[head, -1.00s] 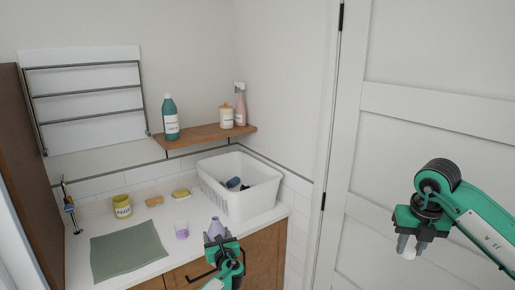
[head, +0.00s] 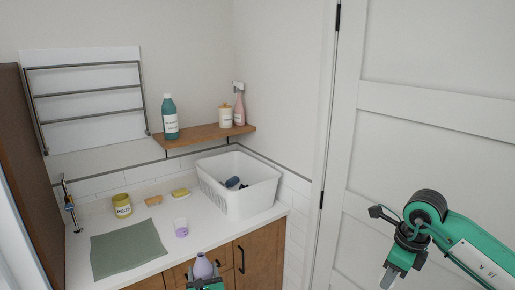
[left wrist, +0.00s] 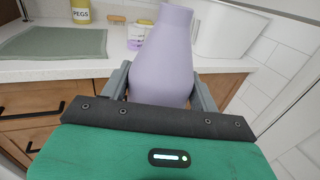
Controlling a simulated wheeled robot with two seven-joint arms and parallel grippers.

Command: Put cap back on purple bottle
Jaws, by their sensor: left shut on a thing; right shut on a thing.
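The purple bottle (head: 202,266) is upright in my left gripper (head: 205,284), in front of the counter's front edge. In the left wrist view the bottle (left wrist: 165,55) stands between the two grey fingers, and its narrow neck shows no cap. My right gripper (head: 389,278) is at the lower right, well apart from the bottle, with its fingers pointing down. It is shut on a small pale thing, likely the cap, which is hardly distinguishable from the fingertips now.
The white counter holds a green cloth (head: 127,248), a yellow peg pot (head: 122,206), a small purple-and-white cup (head: 181,229) and a white basket (head: 245,202). A wooden shelf (head: 208,134) with bottles is above. Brown cabinet doors (head: 260,256) are below; a white door (head: 430,110) is at right.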

